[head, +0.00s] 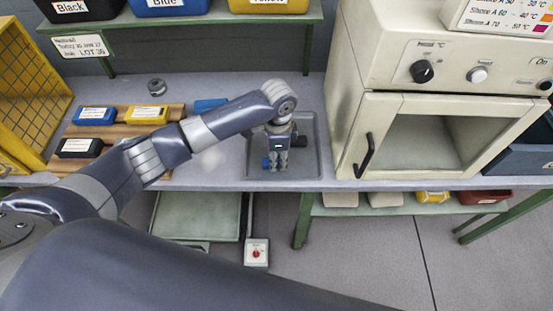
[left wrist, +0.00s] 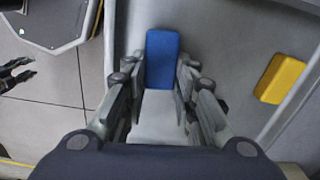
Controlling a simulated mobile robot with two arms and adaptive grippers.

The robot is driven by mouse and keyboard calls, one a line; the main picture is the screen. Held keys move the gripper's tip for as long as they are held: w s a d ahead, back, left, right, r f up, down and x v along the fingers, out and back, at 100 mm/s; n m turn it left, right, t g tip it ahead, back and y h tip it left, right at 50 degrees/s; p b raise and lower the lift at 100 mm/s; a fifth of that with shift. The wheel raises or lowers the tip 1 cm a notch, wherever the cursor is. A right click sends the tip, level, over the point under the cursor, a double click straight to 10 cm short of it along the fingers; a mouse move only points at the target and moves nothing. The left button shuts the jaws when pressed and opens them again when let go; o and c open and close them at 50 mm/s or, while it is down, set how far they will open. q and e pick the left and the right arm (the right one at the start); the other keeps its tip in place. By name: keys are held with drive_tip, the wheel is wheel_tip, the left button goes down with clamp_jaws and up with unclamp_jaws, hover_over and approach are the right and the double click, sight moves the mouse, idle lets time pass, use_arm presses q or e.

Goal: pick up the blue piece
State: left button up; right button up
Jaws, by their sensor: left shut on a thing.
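The blue piece (left wrist: 162,58) is a small block between the fingers of my left gripper (left wrist: 158,88) in the left wrist view. The fingers are shut on it. In the head view my left gripper (head: 275,164) points down over the grey tray (head: 312,150) on the bench, with a bit of blue (head: 266,162) showing at its fingertips. I cannot tell whether the piece touches the tray. A dark pair of fingers, probably my right gripper (left wrist: 17,73), shows at the left edge of the wrist view; its opening is unclear.
A cream oven (head: 360,135) stands right of the tray. A wooden board (head: 118,135) at left holds blue, yellow and black labelled blocks. Another blue object (head: 210,104) lies behind my arm. A yellow block (left wrist: 281,78) shows in the wrist view. Coloured bins stand on the shelf above.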

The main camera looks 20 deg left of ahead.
sight(278, 164)
use_arm(q)
wheel_tip(278, 164, up, 2)
drive_tip(key=shift+w+r+b, duration=0.15)
drive_tip(key=shift+b, duration=0.2)
drive_tip(key=shift+s+d+r, duration=0.25)
drive_tip(key=shift+s, duration=0.4)
drive_tip(key=s+d+b, duration=0.1)
drive_tip(key=s+d, duration=0.1)
drive_tip(key=s, duration=0.5)
drive_tip(key=s+d+r, duration=0.1)
drive_tip(key=s+d, duration=0.1)
drive_tip(key=s, duration=0.5)
drive_tip(key=shift+s+r+b, duration=0.15)
drive_tip(key=shift+r+b, duration=0.15)
drive_tip(key=shift+b, duration=0.1)
